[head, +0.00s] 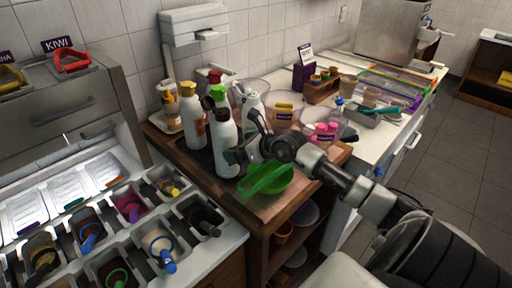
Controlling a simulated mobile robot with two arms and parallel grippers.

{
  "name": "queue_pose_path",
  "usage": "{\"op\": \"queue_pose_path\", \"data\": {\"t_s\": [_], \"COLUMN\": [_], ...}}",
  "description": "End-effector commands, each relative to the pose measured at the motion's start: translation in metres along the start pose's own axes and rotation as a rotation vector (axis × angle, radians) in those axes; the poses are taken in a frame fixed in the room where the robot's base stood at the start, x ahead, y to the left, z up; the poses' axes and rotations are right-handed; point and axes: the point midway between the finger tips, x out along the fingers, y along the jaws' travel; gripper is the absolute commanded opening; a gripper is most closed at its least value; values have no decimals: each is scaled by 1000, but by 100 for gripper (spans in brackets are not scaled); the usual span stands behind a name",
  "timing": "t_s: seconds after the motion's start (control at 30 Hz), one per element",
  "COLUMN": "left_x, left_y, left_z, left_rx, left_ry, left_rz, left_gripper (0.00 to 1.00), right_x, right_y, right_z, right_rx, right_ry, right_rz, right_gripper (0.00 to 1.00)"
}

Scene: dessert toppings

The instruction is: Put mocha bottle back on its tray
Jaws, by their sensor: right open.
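Several white squeeze bottles stand close together at the back left of the wooden counter. The front one (223,146) has a dark cap and is upright; it may be the mocha bottle, but I cannot read a label. A dark tray (187,150) shows partly under the bottles. My right gripper (243,150) reaches in from the right and is open, close beside the right side of the front bottle; whether it touches cannot be told. Another white bottle (255,108) is partly hidden behind the gripper. My left gripper is out of view.
A green bowl with a green scoop (266,180) sits at the counter's front, just below my gripper. Clear bowls of toppings (322,130) stand to the right. Topping bins with spoons (158,243) fill the lower left. A yellow-capped bottle (191,122) stands further left.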

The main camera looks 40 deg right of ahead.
Motion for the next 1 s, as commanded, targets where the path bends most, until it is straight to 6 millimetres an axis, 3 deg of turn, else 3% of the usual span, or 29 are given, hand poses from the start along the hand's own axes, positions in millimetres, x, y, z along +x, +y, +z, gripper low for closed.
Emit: {"op": "queue_pose_path", "data": {"t_s": [0.2,0.4,1.0], "left_x": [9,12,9], "left_y": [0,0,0], "left_z": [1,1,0], "left_rx": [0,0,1], "left_ry": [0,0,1], "left_rz": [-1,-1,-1], "left_gripper": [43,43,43], "right_x": [-42,-66,-77], "right_y": [1,0,1], "right_z": [-3,-2,4], "right_rx": [-3,0,0], "right_ry": [6,3,0], "right_rz": [2,1,2], "right_gripper": [100,100,100]}}
